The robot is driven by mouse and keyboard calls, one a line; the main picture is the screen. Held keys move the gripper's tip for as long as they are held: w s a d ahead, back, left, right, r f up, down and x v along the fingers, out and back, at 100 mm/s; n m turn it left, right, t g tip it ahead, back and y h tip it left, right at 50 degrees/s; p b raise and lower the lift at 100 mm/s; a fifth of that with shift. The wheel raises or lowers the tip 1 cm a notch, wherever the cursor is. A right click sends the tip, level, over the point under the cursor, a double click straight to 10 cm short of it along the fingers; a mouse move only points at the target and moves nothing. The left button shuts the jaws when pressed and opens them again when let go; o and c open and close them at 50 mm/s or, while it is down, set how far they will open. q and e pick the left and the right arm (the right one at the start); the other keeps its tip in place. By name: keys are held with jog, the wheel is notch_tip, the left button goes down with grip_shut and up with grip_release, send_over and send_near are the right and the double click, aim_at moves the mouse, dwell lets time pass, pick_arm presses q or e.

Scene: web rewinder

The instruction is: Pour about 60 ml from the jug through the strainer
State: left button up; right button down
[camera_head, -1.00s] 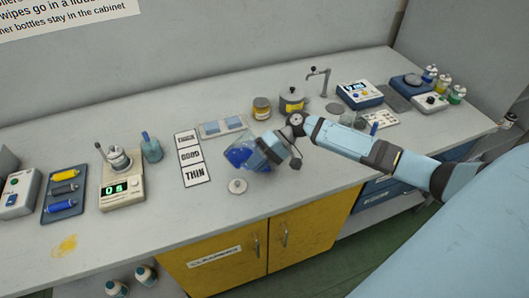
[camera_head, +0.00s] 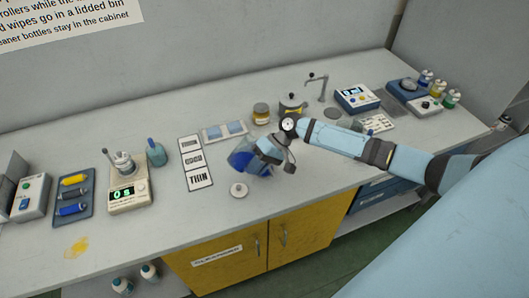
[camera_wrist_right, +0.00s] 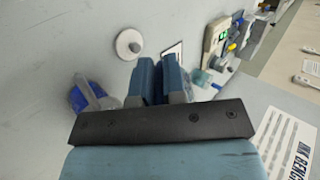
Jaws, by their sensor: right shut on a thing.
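The clear jug (camera_head: 241,158) with blue liquid is in my right gripper (camera_head: 263,150), near the middle of the bench in the head view. The gripper is shut on it and partly hides it; I cannot tell its exact tilt. In the wrist view the jug (camera_wrist_right: 84,97) shows left of the closed fingers (camera_wrist_right: 160,82). A grey cup-like piece with an upright handle, perhaps the strainer (camera_head: 122,162), stands on the white scale (camera_head: 129,197), well left of the jug. The scale has a lit green display. My left gripper is not in view.
A white disc (camera_head: 239,190) lies in front of the jug. Cards marked from thick to thin (camera_head: 195,160) lie between jug and scale. A blue-green bottle (camera_head: 156,152) stands beside the scale. A jar (camera_head: 262,113) and a lidded pot (camera_head: 291,104) stand behind my gripper.

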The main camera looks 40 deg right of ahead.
jog(key=shift+f, duration=0.2)
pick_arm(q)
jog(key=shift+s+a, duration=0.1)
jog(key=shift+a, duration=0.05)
pick_arm(e)
jog(key=shift+r+h+p, duration=0.1)
jog(key=shift+h+p, duration=0.2)
jog(key=shift+p, duration=0.05)
jog(key=h+p, duration=0.1)
jog(key=p, duration=0.1)
jog(key=a+h+p, duration=0.1)
jog(key=p, duration=0.2)
jog(key=shift+w+a+f+h+p, duration=0.1)
jog(key=shift+a+f+h+p, duration=0.2)
jog(key=shift+f+h, duration=0.1)
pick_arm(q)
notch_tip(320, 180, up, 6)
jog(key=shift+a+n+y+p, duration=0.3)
pick_arm(e)
jog(key=f+h, duration=0.1)
jog(key=h, duration=0.1)
jog(key=a+f+h, duration=0.1)
jog(key=h, duration=0.1)
jog(key=a+f+h, duration=0.1)
jog(key=shift+w+a+f+m+g+h, duration=0.1)
jog(key=shift+w+a+m+g+h, duration=0.1)
jog(key=shift+m+g+h, duration=0.15)
